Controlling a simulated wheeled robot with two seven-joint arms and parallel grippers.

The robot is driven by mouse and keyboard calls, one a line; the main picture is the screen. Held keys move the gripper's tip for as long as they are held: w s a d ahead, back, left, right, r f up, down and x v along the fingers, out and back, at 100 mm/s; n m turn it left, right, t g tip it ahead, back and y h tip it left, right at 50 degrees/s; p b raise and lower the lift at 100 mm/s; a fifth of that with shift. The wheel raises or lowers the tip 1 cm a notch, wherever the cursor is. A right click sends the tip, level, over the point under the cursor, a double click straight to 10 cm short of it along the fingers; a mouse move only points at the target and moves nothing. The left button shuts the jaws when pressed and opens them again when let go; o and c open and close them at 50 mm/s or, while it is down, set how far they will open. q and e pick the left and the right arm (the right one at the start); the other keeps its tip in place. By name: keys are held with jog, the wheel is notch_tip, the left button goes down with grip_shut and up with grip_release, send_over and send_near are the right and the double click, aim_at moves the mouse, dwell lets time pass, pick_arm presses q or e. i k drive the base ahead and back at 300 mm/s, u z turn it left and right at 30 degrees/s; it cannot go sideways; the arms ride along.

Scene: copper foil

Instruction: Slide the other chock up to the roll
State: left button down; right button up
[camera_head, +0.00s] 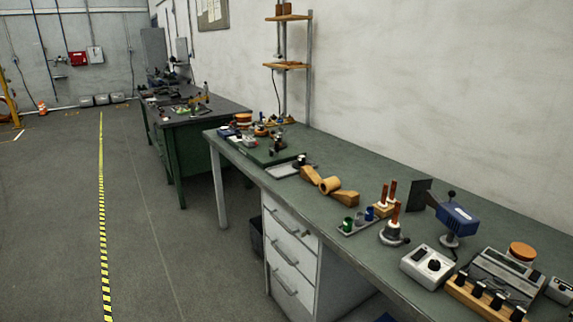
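A tan roll (330,185) with a round dark-centred end lies on the green top of the long workbench (385,179). One wooden chock (310,174) is on its far left side, and its end appears close to the roll. The other wooden chock (346,198) is on its near right side, also close to the roll. At this size I cannot tell whether either chock touches the roll. Neither of my grippers is in view.
A small tray with coloured containers (352,224) stands right of the near chock.

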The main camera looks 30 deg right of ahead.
aim_at(308, 174)
jog(key=z, duration=0.05)
jog(key=i, duration=1.85)
jog(key=z, duration=1.6)
jog(key=i, duration=1)
jog(key=z, duration=1)
